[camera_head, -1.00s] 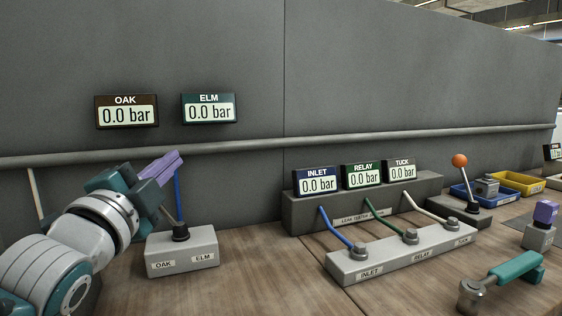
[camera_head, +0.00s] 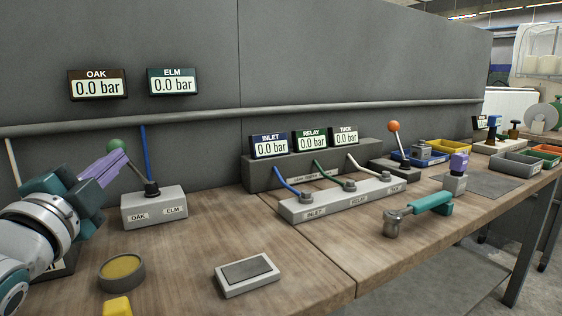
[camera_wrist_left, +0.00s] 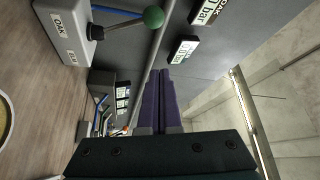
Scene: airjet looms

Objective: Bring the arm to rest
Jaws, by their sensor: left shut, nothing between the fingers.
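My left gripper (camera_head: 104,168) has purple fingers pressed together with nothing between them. In the head view it is at the left, pointing up and to the right, close beside the green-knobbed lever (camera_head: 115,146). I cannot tell whether they touch there. In the left wrist view the shut fingers (camera_wrist_left: 158,100) appear apart from the green knob (camera_wrist_left: 153,17). The lever stands on the grey OAK/ELM box (camera_head: 154,208) and leans left, toward the OAK side. My right gripper is not in view.
The OAK display (camera_head: 97,86) and ELM display (camera_head: 173,82) read 0.0 bar. A hose block (camera_head: 345,200), a teal-handled tool (camera_head: 430,202), a grey pad (camera_head: 246,275) and a round tin (camera_head: 121,271) are on the bench. Bare wood lies between box and pad.

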